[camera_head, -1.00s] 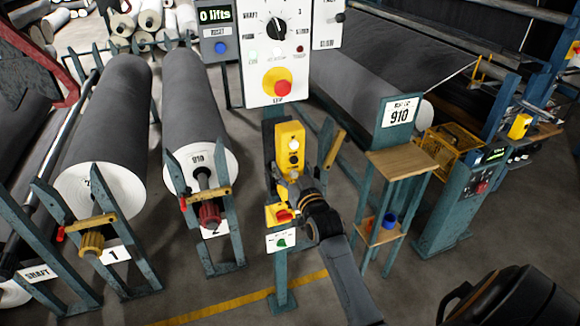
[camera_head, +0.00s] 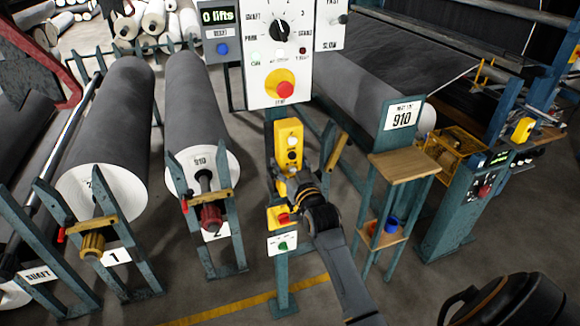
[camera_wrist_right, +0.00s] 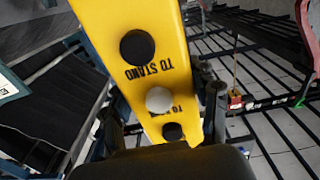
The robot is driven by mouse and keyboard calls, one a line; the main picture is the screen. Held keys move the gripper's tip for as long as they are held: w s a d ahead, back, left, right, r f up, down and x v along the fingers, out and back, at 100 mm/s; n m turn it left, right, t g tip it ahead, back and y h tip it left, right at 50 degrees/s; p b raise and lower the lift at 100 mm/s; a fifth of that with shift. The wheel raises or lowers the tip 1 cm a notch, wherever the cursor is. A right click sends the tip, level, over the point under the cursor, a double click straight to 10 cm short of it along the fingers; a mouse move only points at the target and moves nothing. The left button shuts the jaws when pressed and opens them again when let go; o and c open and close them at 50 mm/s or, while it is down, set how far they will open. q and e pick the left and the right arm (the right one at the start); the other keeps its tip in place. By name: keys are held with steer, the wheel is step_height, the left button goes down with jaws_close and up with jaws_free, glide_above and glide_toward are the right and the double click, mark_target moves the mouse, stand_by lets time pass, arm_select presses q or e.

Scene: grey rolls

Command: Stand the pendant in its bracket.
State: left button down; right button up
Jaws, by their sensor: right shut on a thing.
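The pendant (camera_head: 288,138) is a yellow box with dark and white round buttons. It is in front of the teal post (camera_head: 282,285) below the control panel, almost upright with its button face towards me. My right gripper (camera_head: 288,182) is shut on its lower part. In the right wrist view the pendant (camera_wrist_right: 140,45) runs up from between the fingers, with "TO STAND" lettering on it. I cannot make out the bracket behind the pendant and gripper, nor whether the pendant touches it. My left gripper is not in view.
The control panel (camera_head: 279,50) with a red stop knob hangs just above. A yellow box with a red button (camera_head: 282,217) is on the post just below the gripper. A wooden-topped stand (camera_head: 402,166) is close on the right; grey rolls (camera_head: 198,100) are on the left.

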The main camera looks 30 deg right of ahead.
steer(key=shift+x, duration=0.9)
steer(key=shift+w+r+b, duration=0.1)
steer(key=shift+w+b, duration=0.05)
steer(key=shift+b, duration=0.15)
steer(key=shift+b+x, duration=0.6)
steer(key=shift+x, duration=0.75)
stand_by(0.6)
steer(key=shift+f+b, duration=0.8)
steer(key=shift+f, duration=0.65)
